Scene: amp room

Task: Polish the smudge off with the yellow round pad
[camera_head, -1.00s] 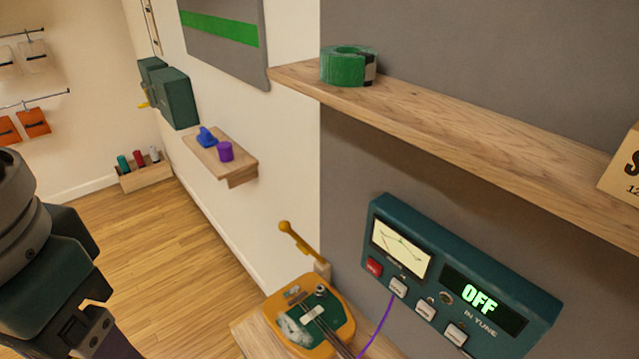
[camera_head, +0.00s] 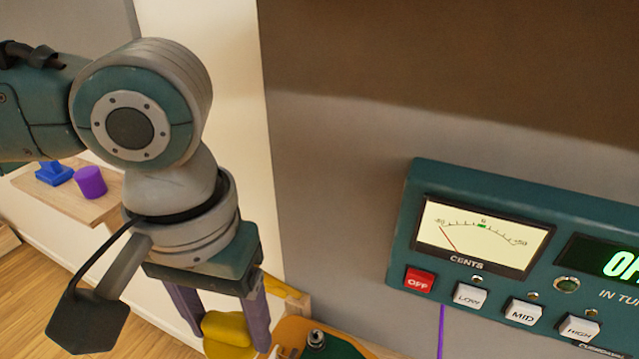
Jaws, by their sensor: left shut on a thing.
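My left gripper (camera_head: 222,330) reaches down from the upper left, its two purple fingers shut on the yellow round pad (camera_head: 228,328). The pad shows between the fingers, its lower part cut off by the frame's bottom edge. Just right of it is the orange instrument (camera_head: 290,338) with a green plate (camera_head: 340,350); only its top edge is in view. I cannot tell whether the pad touches the instrument. The smudge is not in view. My right gripper is not in view.
A teal tuner box (camera_head: 480,180) with a needle meter and a red OFF button (camera_head: 419,280) is on the grey wall at right. A purple cable (camera_head: 440,330) hangs below it. A small wooden shelf (camera_head: 70,200) at left holds a blue thing (camera_head: 54,175) and a purple cylinder (camera_head: 91,182).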

